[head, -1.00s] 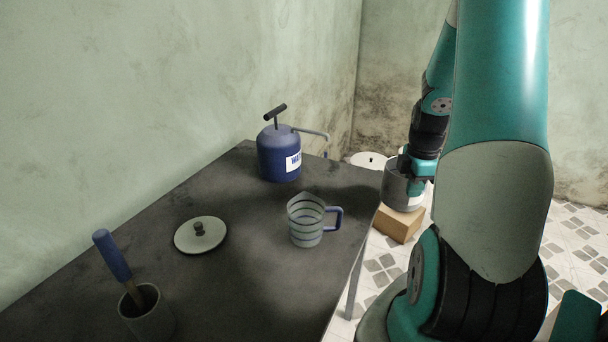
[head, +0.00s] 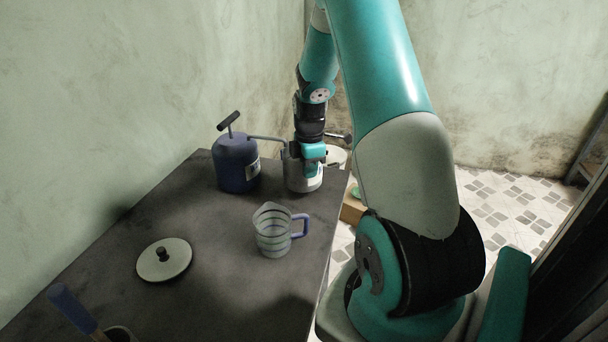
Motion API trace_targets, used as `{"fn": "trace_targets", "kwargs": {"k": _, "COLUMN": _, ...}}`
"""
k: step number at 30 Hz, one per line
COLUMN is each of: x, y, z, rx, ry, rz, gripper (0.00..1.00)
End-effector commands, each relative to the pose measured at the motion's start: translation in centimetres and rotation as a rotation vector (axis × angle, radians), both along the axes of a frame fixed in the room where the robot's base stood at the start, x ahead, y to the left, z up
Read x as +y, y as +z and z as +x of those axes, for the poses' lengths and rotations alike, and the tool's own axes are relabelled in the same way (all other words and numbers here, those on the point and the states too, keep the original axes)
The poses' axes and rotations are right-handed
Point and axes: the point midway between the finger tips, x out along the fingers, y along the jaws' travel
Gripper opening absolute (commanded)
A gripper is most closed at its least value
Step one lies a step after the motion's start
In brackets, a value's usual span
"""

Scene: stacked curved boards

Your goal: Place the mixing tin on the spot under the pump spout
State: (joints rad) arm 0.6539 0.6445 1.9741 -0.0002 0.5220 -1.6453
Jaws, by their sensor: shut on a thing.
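The mixing tin (head: 303,177) is a grey metal can at the far right part of the dark table (head: 215,280). My gripper (head: 311,158) is shut on it from above, covering part of its rim and side. The blue pump (head: 236,165) with a black T-handle stands just left of the tin. Its thin grey spout (head: 264,138) reaches right toward the tin's top. The spout's end is close to the tin's left rim. I cannot tell whether the tin's base touches the table, and the spot is not visible.
A striped measuring jug (head: 272,231) with a blue handle stands in front of the tin. A round lid (head: 164,260) lies at left, and a blue-handled tool (head: 73,309) stands in a pot at lower left. A cardboard box (head: 353,208) is beyond the table's right edge.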

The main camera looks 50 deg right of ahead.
Motion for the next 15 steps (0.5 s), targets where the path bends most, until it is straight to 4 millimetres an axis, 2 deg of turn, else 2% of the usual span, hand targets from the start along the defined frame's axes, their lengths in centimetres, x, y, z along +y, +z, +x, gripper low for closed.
{"fn": "trace_targets", "kwargs": {"k": 5, "x": 0.5, "y": -0.1, "z": 1.2, "rx": 0.0, "ry": -0.002, "rz": 0.0, "gripper": 0.0}}
{"fn": "trace_targets", "kwargs": {"k": 12, "x": 0.5, "y": -3.0, "z": 1.2, "rx": 0.003, "ry": -0.002, "rz": 0.002, "gripper": 0.0}}
{"fn": "trace_targets", "kwargs": {"k": 15, "x": 0.5, "y": -3.5, "z": 1.2, "rx": -0.001, "ry": -0.002, "rz": -0.001, "gripper": 0.0}}
